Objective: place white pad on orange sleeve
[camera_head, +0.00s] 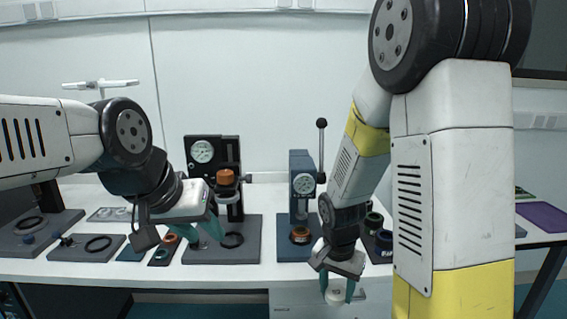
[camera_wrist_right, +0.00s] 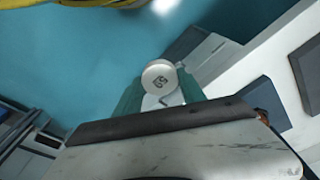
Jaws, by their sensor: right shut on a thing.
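The white pad (camera_head: 335,295) is a small round disc held between the teal fingers of my right gripper (camera_head: 338,291), in front of the table's front edge. In the right wrist view the pad (camera_wrist_right: 160,77) shows a dark marking on its face, between the fingertips (camera_wrist_right: 160,92). An orange-brown ring (camera_head: 300,235), which may be the orange sleeve, sits on the base of the right-hand press, apart from the pad. Another orange part (camera_head: 225,176) is up on the left-hand press. My left gripper (camera_head: 205,236) is open near the left press base.
The left press (camera_head: 202,150) and right press (camera_head: 303,185), each with a dial, stand on dark bases. Small mats with rings (camera_head: 165,249) lie left of the left press. Dark round parts (camera_head: 375,220) stand right of the right press, partly behind my right arm.

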